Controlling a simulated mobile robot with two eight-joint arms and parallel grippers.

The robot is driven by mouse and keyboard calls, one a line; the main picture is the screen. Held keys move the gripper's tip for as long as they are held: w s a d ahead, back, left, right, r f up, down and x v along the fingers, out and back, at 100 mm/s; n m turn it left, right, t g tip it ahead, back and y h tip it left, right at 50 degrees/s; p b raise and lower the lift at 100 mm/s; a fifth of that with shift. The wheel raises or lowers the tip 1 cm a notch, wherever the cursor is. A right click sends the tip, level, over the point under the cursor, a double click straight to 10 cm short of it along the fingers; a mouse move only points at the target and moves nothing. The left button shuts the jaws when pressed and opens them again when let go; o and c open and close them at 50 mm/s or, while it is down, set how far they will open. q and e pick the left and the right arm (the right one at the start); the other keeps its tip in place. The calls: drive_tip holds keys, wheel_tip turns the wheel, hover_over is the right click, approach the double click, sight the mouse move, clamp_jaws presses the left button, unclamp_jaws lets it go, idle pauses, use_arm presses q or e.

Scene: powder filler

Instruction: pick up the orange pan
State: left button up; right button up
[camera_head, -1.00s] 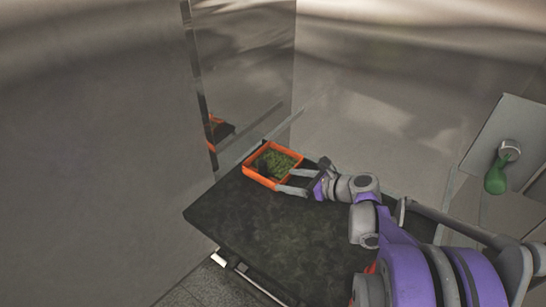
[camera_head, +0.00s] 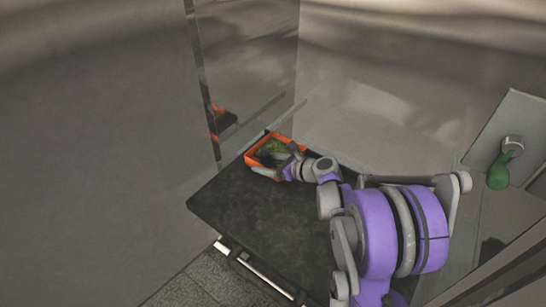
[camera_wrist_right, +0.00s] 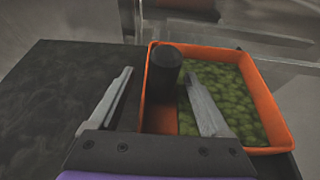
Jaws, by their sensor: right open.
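The orange pan (camera_head: 262,170) is a shallow rectangular tray holding green, lumpy contents. It sits at the far corner of the dark table, and it fills the right half of the right wrist view (camera_wrist_right: 268,102). A black upright cylinder (camera_wrist_right: 162,72) stands by the pan's left wall in that view. My right gripper (camera_head: 280,158) is open at the pan and partly covers it in the head view. In the wrist view, its fingers (camera_wrist_right: 159,76) straddle the left wall and the cylinder, the right finger over the green contents. Contact is unclear. My left gripper is not in view.
The dark tabletop (camera_head: 235,205) is bare in front of the pan. Shiny metal walls rise close behind and left of it, one reflecting the pan. A panel with a green knob (camera_head: 499,170) is on the right.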

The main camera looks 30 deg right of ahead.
clamp_jaws()
idle(0.5)
